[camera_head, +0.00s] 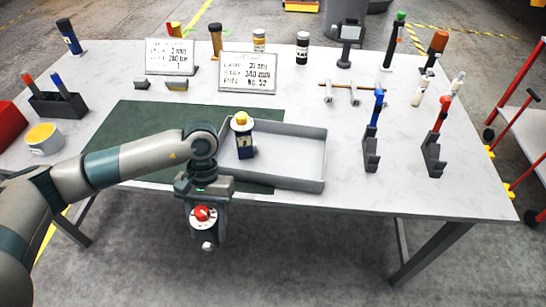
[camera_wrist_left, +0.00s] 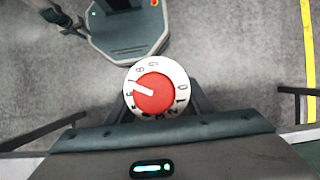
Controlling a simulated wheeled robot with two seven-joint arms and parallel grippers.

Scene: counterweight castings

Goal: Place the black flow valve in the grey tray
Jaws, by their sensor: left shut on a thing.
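My left gripper (camera_head: 204,205) is shut on a flow valve (camera_head: 203,214) with a red knob and a white numbered dial. The valve's body looks dark and is mostly hidden by the fingers. It hangs over the floor, just off the table's front edge. The dial and knob face the left wrist view (camera_wrist_left: 152,88). The grey tray (camera_head: 290,184) lies on the table, up and right of the gripper. A dark blue valve (camera_head: 245,143) with a yellow knob stands in the tray's left part. My right gripper is out of view.
A green mat (camera_head: 140,125) lies partly under the tray. My left arm crosses it. Two sign boards (camera_head: 248,74) stand behind the tray, and dark stands with tools (camera_head: 371,150) to its right. The tray's middle and right are empty.

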